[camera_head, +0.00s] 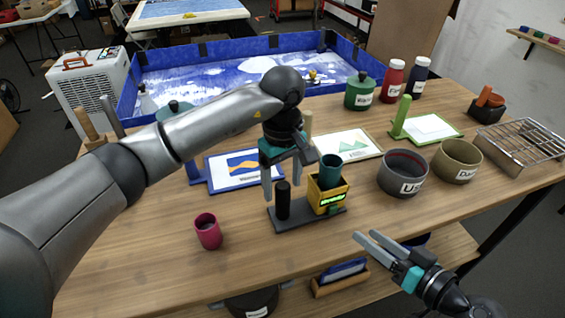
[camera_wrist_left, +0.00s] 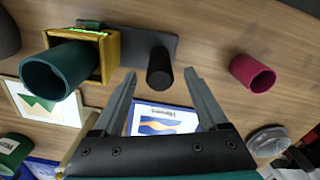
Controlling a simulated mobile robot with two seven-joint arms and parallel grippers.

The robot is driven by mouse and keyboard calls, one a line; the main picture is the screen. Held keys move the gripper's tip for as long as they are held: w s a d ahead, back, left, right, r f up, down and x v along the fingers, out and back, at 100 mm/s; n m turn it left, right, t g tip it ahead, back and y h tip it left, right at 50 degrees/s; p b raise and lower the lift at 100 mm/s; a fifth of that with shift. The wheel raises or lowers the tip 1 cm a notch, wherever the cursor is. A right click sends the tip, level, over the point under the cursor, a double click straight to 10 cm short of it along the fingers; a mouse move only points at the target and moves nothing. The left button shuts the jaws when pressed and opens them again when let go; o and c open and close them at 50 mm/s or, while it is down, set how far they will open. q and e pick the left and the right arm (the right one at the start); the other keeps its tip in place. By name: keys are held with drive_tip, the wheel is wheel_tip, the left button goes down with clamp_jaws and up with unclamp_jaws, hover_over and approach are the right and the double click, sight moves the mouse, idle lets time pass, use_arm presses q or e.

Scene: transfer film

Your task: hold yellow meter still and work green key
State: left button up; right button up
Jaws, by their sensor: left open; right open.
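The yellow meter (camera_head: 323,197) stands on a dark grey base plate (camera_head: 299,220), with a lit green display on its front and a dark teal cup (camera_head: 330,170) on top. A small green part (camera_head: 334,209), perhaps the key, is low at its front right. A black upright post (camera_head: 283,203) stands on the plate left of the meter. My left gripper (camera_head: 288,181) is open above the post, pointing down. In the left wrist view the post (camera_wrist_left: 160,69) appears between the fingertips, and the meter (camera_wrist_left: 108,58) is to their left. My right gripper (camera_head: 366,236) is open and empty at the table's front edge.
A magenta cup (camera_head: 208,232) stands left of the plate. Grey and olive tubs (camera_head: 403,175) stand to the right. Framed pictures (camera_head: 345,146), a green jar (camera_head: 359,94) and bottles stand behind. Wood in front of the plate is clear.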

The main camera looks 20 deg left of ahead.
sight(282, 205)
use_arm(q)
wheel_tip(282, 205, down, 8)
drive_tip(key=shift+r, duration=0.25)
clamp_jaws()
idle(0.6)
use_arm(e)
clamp_jaws()
idle(0.4)
idle(1.3)
